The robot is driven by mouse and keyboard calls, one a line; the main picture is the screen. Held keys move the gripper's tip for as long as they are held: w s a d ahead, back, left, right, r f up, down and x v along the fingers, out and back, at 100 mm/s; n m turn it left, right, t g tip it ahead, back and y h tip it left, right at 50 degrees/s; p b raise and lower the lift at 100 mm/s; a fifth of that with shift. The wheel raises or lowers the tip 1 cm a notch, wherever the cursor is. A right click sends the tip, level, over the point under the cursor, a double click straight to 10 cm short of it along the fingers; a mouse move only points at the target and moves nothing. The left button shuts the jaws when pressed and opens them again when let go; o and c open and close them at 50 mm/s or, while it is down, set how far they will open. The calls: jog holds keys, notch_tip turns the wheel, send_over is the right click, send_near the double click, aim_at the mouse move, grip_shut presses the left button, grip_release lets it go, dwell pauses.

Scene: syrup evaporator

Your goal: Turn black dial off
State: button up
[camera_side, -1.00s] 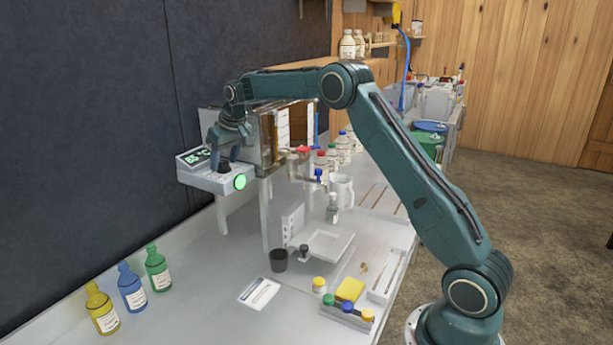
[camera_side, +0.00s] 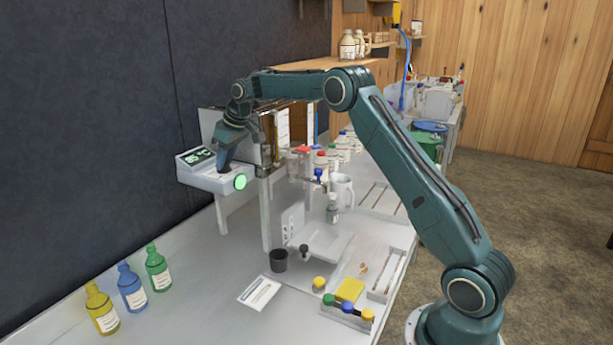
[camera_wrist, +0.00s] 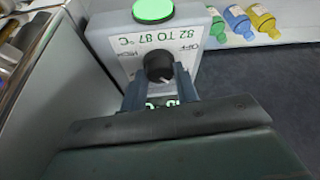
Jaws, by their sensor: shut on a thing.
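The black dial (camera_wrist: 158,67) sits on top of the white control box (camera_wrist: 110,38), with "82 TO 87 °C" printed beside it. A white mark shows on the dial's edge toward my gripper. My gripper (camera_wrist: 160,82) is shut on the dial, one finger on each side of it in the wrist view. In the side view my gripper (camera_side: 224,164) reaches down onto the control box (camera_side: 205,180) and hides the dial. A lit green round light (camera_side: 240,182) is on the box's front. A display (camera_side: 196,157) with green digits stands behind the gripper.
The metal evaporator body (camera_side: 262,140) stands right beside the box. Yellow, blue and green bottles (camera_side: 131,287) stand on the counter below. A black cup (camera_side: 278,260), a white card (camera_side: 259,291) and a tray of coloured-capped jars (camera_side: 347,308) lie further right.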

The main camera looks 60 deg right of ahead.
jog(key=shift+n+y, duration=0.3)
jog(key=shift+n, duration=0.4)
jog(key=o, duration=1)
jog(key=shift+r, duration=0.15)
jog(key=shift+v, duration=5.85)
